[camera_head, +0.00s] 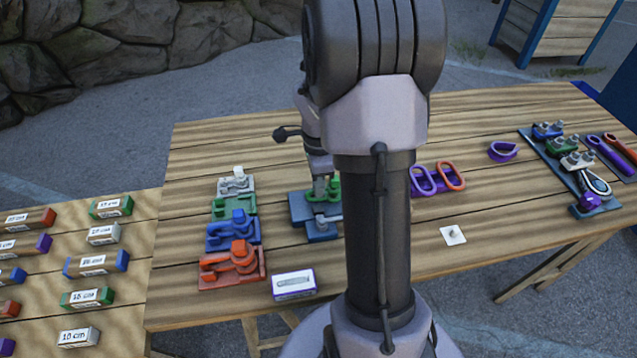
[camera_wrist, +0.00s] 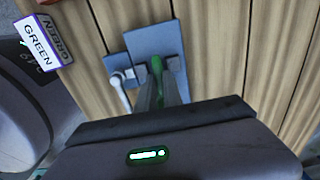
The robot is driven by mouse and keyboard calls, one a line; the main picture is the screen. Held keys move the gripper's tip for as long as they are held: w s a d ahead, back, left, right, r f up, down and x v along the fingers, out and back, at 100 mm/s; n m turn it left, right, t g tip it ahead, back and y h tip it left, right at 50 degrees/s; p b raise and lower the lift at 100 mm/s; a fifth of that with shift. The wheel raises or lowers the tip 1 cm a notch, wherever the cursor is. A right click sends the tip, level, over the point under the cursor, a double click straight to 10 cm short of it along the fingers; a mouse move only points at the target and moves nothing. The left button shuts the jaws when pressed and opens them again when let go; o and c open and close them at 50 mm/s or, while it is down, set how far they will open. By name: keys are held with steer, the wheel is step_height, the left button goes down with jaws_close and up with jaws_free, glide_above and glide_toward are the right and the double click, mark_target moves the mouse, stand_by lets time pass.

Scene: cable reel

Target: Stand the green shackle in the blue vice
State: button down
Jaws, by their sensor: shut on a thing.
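The green shackle (camera_head: 333,188) is between the fingers of my gripper (camera_head: 322,192), which is shut on it. In the wrist view the shackle (camera_wrist: 156,65) shows as a narrow green piece just past the fingertips (camera_wrist: 160,88). The blue vice (camera_head: 322,236) is on the table under my gripper, with a grey handle at its side. In the wrist view, the vice's blue plate (camera_wrist: 153,37) lies beyond and below the shackle. The fingers and arm hide part of the vice, and I cannot tell whether the shackle touches its jaws.
Grey, green, blue and orange holders (camera_head: 232,264) stand in a column to the left. A white label box (camera_head: 294,284) is in front; it reads GREEN in the wrist view (camera_wrist: 40,38). Purple and orange links (camera_head: 450,176) lie right of my arm. A loaded board (camera_head: 556,158) is far right.

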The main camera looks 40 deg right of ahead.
steer(key=shift+f+b, duration=0.4)
steer(key=shift+f, duration=0.05)
steer(key=c, duration=1.4)
jaws_free()
steer(key=shift+r, duration=0.1)
